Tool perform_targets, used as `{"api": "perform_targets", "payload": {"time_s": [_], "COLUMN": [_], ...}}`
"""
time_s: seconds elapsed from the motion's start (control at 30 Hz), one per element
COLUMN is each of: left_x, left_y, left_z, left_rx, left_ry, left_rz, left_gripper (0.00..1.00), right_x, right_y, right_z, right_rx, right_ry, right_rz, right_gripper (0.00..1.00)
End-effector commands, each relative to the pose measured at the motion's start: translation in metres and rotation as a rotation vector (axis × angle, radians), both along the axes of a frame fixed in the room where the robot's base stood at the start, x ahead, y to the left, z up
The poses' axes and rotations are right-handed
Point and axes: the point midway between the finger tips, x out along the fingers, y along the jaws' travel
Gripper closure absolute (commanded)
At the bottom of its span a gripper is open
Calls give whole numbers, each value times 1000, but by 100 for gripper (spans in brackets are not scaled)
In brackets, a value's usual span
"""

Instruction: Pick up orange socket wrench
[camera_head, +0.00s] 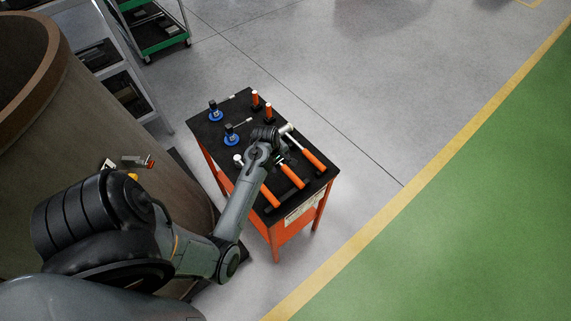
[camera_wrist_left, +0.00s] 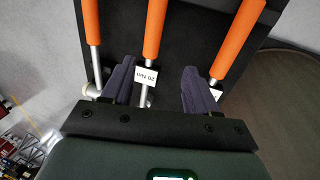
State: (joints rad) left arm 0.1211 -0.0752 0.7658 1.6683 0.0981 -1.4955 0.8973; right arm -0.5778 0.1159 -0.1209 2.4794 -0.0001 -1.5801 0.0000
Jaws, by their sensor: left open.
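Several orange-handled tools lie on a black-topped cart, and I cannot tell for certain which is the orange socket wrench. The middle one (camera_head: 291,175) has an orange grip and a metal shaft. In the left wrist view this middle tool (camera_wrist_left: 155,30) carries a white tag reading 20 Nm, and its shaft runs between my fingers. My left gripper (camera_wrist_left: 158,80) is open over it, with a finger on each side. In the head view my own wrist partly hides the left gripper and the tool heads. My right gripper is not in view.
One orange-handled tool (camera_head: 314,160) lies to the right and another (camera_head: 269,196) to the left. The black cart top (camera_head: 196,121) also holds blue-based items (camera_head: 231,138) and upright orange-handled tools (camera_head: 268,110). A large brown cylinder (camera_head: 60,130) stands left. Floor to the right is clear.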

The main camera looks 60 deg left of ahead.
Motion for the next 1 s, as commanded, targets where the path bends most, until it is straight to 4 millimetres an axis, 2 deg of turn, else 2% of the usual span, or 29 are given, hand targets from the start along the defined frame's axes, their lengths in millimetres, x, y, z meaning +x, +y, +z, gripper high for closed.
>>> {"api": "perform_targets", "payload": {"time_s": [0.2,0.4,0.67,1.0], "left_x": [15,21,25,36], "left_y": [1,3,3,5], "left_z": [-19,-41,-54,-90], "left_rx": [-2,0,1,1], "left_ry": [-17,-17,-16,-17], "left_rz": [0,0,-2,-3], "left_gripper": [41,41,41,41], "right_x": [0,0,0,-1], "right_y": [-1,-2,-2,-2], "right_z": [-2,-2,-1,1], "right_rx": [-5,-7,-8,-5], "right_ry": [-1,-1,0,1], "right_rz": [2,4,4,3], "right_gripper": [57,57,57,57]}}
